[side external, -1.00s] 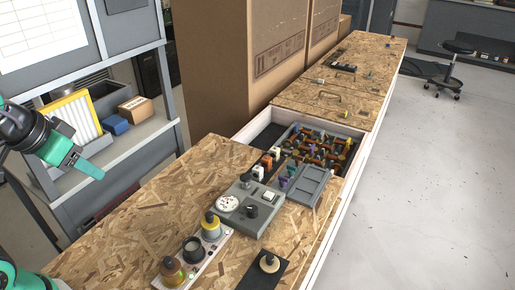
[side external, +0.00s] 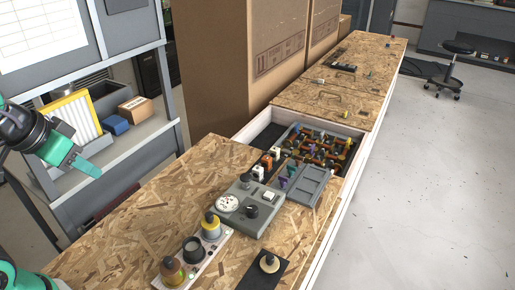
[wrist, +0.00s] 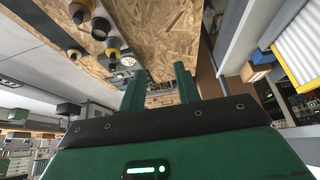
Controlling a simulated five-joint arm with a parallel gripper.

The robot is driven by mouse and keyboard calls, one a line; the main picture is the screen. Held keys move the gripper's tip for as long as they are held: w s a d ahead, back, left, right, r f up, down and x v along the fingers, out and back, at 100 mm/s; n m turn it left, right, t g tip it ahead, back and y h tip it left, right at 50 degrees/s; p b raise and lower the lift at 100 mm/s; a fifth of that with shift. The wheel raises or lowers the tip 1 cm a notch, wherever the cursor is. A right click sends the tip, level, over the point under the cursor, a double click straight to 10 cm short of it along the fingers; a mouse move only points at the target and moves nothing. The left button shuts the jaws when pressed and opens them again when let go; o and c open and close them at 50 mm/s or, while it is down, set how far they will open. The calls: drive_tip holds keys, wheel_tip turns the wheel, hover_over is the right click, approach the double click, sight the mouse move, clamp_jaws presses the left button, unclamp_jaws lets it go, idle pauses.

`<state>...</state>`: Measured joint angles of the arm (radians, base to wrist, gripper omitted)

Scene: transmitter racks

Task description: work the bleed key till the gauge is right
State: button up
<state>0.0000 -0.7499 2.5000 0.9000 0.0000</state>
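A grey control box (side external: 240,221) sits on the chipboard bench. It carries a round white dial gauge (side external: 228,203), a black knob (side external: 252,211) and a small white key (side external: 269,196); I cannot tell which control is the bleed key. The gauge's needle is too small to read. In the wrist view the gauge (wrist: 128,61) shows just above the left finger. My gripper (side external: 92,170) is raised at the far left, well away from the box and touching nothing. The wrist view shows its two green fingers (wrist: 160,88) apart with nothing between them.
A strip with yellow-topped buttons (side external: 210,226) and a black ring (side external: 193,249) lies nearer. A black plate with a round knob (side external: 269,262) is at the front. An open drawer (side external: 316,150) of valves lies behind. The bench's left part is clear.

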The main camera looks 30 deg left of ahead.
clamp_jaws()
idle(1.4)
